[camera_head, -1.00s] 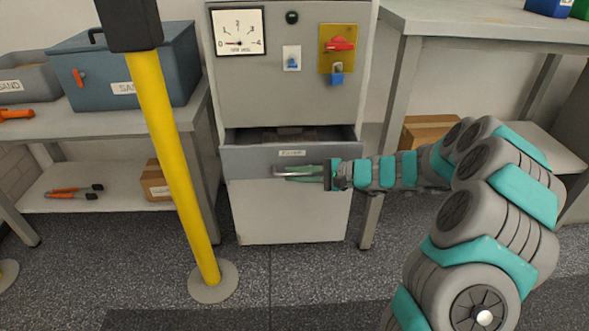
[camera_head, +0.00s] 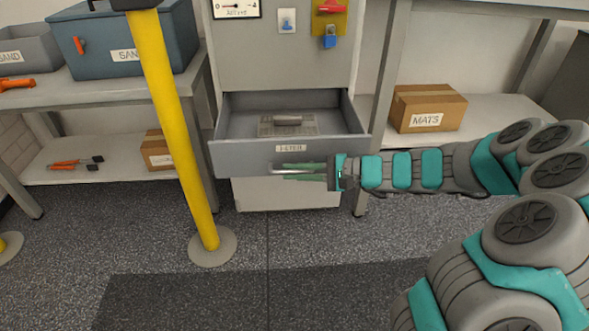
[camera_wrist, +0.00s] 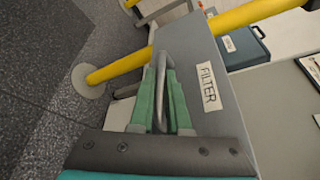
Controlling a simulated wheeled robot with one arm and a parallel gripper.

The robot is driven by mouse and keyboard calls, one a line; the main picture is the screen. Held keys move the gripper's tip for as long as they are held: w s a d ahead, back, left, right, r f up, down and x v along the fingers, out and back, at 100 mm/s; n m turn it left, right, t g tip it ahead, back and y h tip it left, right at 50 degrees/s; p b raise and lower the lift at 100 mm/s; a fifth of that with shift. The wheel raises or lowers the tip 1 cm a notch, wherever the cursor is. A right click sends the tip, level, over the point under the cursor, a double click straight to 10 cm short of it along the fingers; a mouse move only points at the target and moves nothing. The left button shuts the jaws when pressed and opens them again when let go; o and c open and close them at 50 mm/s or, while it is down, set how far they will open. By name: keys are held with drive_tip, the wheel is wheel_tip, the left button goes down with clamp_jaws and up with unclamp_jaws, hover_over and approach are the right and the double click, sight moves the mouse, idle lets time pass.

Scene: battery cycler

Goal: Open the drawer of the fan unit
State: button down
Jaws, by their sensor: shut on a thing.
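The fan unit (camera_head: 282,62) is a grey cabinet in the middle of the head view. Its drawer (camera_head: 230,156), labelled FILTER, stands well out, and a grey filter-like item (camera_head: 288,125) lies inside it. The metal bar handle (camera_head: 280,172) is on the drawer front. My gripper (camera_head: 300,171) reaches in from the right and is shut on the handle. In the wrist view the green fingers (camera_wrist: 160,100) lie on both sides of the handle (camera_wrist: 161,70), beside the FILTER label. The fingers hide part of the handle.
A yellow post (camera_head: 172,110) with a round base stands at the front left of the cabinet. A left bench (camera_head: 100,98) holds a blue box (camera_head: 110,50). A MATS carton (camera_head: 428,108) sits on the right shelf. The floor in front is clear.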

drive_tip(key=c, duration=1.2)
unclamp_jaws()
drive_tip(key=shift+o, duration=0.2)
drive_tip(key=shift+d, duration=0.15)
drive_tip(key=v, duration=0.7)
drive_tip(key=shift+s+d+r, duration=0.1)
drive_tip(key=shift+s+d, duration=0.05)
drive_tip(key=shift+d, duration=0.1)
